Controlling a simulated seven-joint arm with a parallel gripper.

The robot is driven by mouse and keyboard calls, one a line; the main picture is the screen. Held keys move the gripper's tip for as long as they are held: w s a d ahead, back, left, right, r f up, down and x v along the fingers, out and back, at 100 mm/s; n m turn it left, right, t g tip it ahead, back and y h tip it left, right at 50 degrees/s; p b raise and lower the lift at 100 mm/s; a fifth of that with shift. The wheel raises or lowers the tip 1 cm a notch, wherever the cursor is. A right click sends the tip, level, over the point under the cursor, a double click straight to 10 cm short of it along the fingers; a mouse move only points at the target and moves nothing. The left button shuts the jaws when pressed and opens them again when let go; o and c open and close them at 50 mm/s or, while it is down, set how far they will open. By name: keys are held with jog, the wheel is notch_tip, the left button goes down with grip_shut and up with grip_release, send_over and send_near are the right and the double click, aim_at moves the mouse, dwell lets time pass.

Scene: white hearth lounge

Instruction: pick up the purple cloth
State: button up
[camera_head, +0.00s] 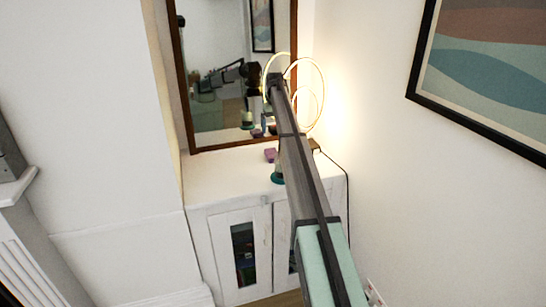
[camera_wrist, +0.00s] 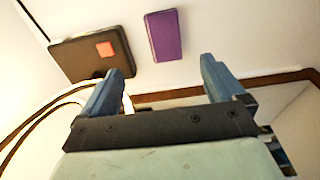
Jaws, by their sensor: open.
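The purple cloth (camera_wrist: 163,35) shows in the wrist view as a small, flat-looking rectangle on a pale surface. It lies beyond my fingertips, roughly centred across the gap between them. The cloth is apart from both fingers. In the head view my arm crosses the cabinet, and I cannot make out the fingers there.
A dark lamp base (camera_wrist: 72,55) with a red-orange square lies left of the cloth. Lit ring lamp (camera_head: 305,95) stands at the cabinet's back right. A brown-framed mirror (camera_head: 215,75) rises behind. The left part of the white cabinet (camera_head: 215,180) top is clear.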

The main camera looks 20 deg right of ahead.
send_over(273, 153)
jog(key=f, duration=0.8)
jog(key=shift+w+d+f, duration=0.1)
jog(key=shift+d+f, duration=0.1)
jog(key=shift+f, duration=0.05)
jog(key=shift+w+a+f, duration=0.1)
jog(key=shift+a+f, duration=0.05)
jog(key=shift+f, duration=2.45)
jog(key=shift+c, duration=0.4)
jog(key=c, duration=1.1)
jog(key=shift+r, duration=0.6)
jog(key=shift+c, duration=0.3)
notch_tip(273, 153, up, 2)
jog(key=shift+r, duration=0.25)
jog(key=s+a, duration=0.2)
jog(key=a, duration=0.3)
jog(key=s+a, duration=0.2)
jog(key=a, duration=0.4)
jog(key=s+a, duration=0.2)
jog(key=a, duration=0.4)
jog(key=shift+f, duration=0.1)
